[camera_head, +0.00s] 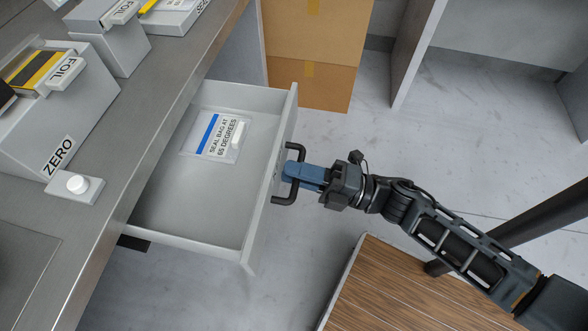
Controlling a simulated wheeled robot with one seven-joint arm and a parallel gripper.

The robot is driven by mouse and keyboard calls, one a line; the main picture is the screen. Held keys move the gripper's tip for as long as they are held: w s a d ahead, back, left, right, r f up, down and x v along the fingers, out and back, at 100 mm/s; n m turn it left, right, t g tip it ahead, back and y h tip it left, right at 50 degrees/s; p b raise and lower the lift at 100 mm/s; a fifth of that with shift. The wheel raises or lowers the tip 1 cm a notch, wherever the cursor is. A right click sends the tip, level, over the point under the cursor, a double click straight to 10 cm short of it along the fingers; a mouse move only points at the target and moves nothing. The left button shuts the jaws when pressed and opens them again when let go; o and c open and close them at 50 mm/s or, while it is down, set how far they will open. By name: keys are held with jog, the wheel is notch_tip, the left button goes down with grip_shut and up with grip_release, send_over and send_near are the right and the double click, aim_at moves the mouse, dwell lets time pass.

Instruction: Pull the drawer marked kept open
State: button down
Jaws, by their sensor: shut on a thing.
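A grey drawer (190,228) stands pulled out from under the metal counter (150,140). Its front panel (267,205) carries a black bar handle (284,199). My gripper (293,173) reaches in from the right, with its blue fingers shut on the handle. The outer face of the drawer front is mostly turned away, so I cannot read any marking on it. Inside the drawer lies a pale card (217,137) with a blue stripe, reading "SEAL BAG AT 65 DEGREES", with a small white piece on it.
A box labelled ZERO (60,110), a white button (78,184) and FOIL units (108,35) stand on the counter. Cardboard boxes (311,50) stand behind the drawer. A wooden-topped surface (400,290) lies at lower right. Bare floor (480,130) extends right.

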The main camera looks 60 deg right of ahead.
jog(key=c, duration=1.2)
grip_release()
jog(key=shift+b+v, duration=0.6)
jog(key=shift+v, duration=3.3)
jog(key=s+a+r+m+g+h+p, duration=0.1)
jog(key=s+a+r+m+h, duration=0.1)
jog(key=r+m, duration=0.3)
jog(key=s+a+r+m+g+h+p, duration=0.2)
jog(key=r+m, duration=0.3)
jog(key=m, duration=0.4)
jog(key=s+a+r+m+g+h+p, duration=0.1)
jog(key=s+a+r+m+h, duration=0.1)
jog(key=m, duration=0.5)
jog(key=shift+s+a+r+m+p, duration=0.1)
jog(key=shift+s+a+r, duration=0.15)
jog(key=shift+a+r, duration=0.3)
jog(key=shift+s+a+r+m+p, duration=0.15)
jog(key=shift+s+a+r, duration=0.15)
jog(key=shift+r, duration=0.35)
jog(key=shift+s+a+r+m+p, duration=0.1)
jog(key=shift+s+a+r, duration=0.1)
jog(key=shift+a+r, duration=0.35)
